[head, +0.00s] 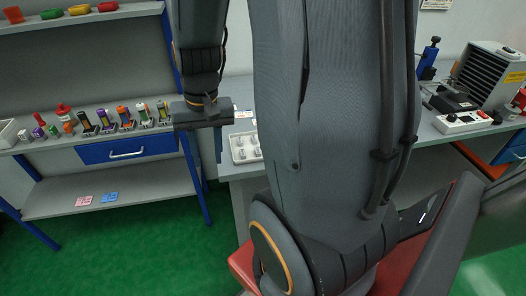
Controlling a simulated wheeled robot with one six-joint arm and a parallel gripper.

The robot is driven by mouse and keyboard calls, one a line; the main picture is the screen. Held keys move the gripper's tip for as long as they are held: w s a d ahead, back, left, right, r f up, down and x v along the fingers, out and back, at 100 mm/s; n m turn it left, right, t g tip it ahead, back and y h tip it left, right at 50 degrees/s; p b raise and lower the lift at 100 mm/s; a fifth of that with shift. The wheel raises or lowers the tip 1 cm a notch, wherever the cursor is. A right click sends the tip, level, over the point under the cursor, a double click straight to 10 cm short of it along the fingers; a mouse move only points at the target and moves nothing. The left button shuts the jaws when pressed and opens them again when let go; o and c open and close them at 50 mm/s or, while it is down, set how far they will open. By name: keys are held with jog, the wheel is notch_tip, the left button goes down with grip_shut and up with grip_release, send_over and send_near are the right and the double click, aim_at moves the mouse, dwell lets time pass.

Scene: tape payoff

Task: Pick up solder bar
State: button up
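I cannot pick out the solder bar for certain in the head view. A white tray (234,158) with several small grey metallic pieces sits on the bench just right of my gripper; I cannot tell whether one is the bar. My gripper (218,144) hangs from the upper arm near the gap between the shelf unit and the bench. It is seen from the side, with a dark finger pointing down. Whether it is open or holds anything cannot be seen. My large arm link hides the middle of the bench.
A shelf (64,193) unit at left carries several small colored bottles and holders above a blue drawer (126,149). Pink (84,201) and blue (110,197) cards lie on its lower shelf. A white control box (462,122) and grey machine (487,76) stand on the right bench. Green floor shows below.

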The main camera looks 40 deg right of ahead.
jog(key=d+f+m+t+y, duration=0.1)
jog(key=d+m, duration=0.5)
jog(key=d, duration=0.2)
jog(key=s+d+f+m+t+y, duration=0.1)
jog(key=d+m+y, duration=0.1)
jog(key=d+m, duration=0.4)
jog(key=d+f+m+t+y, duration=0.1)
jog(key=d+m, duration=0.5)
jog(key=d, duration=0.3)
jog(key=shift+s+d+f+m+y, duration=0.1)
jog(key=shift+s+d+m+y, duration=0.15)
jog(key=shift+d+m+y, duration=0.15)
jog(key=shift+a+p+x, duration=0.2)
jog(key=shift+p+x, duration=1.1)
jog(key=shift+x, duration=2.55)
jog(key=shift+c, duration=0.2)
jog(key=c, duration=0.7)
